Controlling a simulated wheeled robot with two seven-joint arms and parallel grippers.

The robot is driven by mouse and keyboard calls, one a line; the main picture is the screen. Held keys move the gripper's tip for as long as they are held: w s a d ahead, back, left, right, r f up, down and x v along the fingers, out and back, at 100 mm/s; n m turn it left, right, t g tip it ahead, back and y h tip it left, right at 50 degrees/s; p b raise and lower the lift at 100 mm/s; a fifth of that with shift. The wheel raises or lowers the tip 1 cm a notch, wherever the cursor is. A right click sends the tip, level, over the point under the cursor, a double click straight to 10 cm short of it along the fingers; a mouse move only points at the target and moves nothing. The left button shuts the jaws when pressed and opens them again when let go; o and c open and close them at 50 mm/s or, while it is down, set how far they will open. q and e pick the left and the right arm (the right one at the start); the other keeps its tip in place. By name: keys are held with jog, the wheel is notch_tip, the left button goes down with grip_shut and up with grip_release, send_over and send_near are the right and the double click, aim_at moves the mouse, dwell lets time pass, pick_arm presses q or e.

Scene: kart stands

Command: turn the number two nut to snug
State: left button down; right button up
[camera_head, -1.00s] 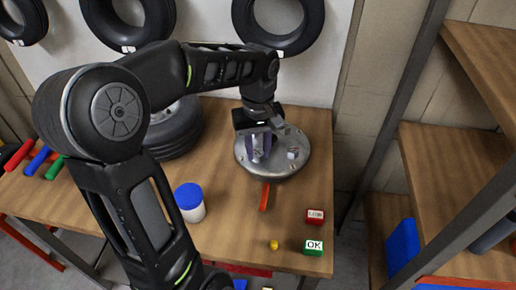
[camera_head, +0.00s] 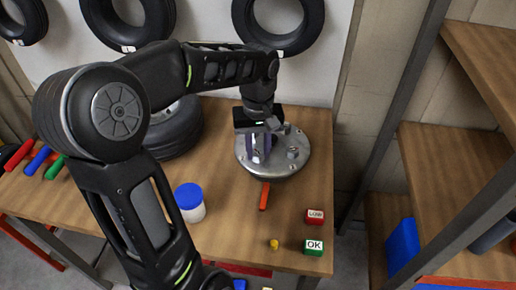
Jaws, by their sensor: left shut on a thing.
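A round grey metal hub plate (camera_head: 288,166) lies on the wooden bench, with studs and nuts on its face. A nut on a stud (camera_head: 292,153) shows at its right side. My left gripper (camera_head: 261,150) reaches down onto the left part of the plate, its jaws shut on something. The gripped nut is hidden between the fingers, and I cannot read any number on it. An orange-red handle (camera_head: 264,196) sticks out from the plate's front edge. My right gripper is not in view.
A white jar with a blue lid (camera_head: 189,201), a red LOW block (camera_head: 315,217), a green OK block (camera_head: 314,248) and a small yellow piece (camera_head: 273,244) stand on the bench. A tyre (camera_head: 175,130) lies behind my arm. Shelves (camera_head: 455,165) stand at right.

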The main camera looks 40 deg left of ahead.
pick_arm(q)
jog(key=m, duration=0.5)
jog(key=shift+m, duration=0.4)
jog(key=m, duration=1.2)
jog(key=shift+w+r+m+p, duration=0.1)
jog(key=shift+m+p, duration=0.3)
jog(key=m, duration=0.5)
jog(key=shift+m, duration=0.3)
jog(key=c, duration=1.1)
grip_release()
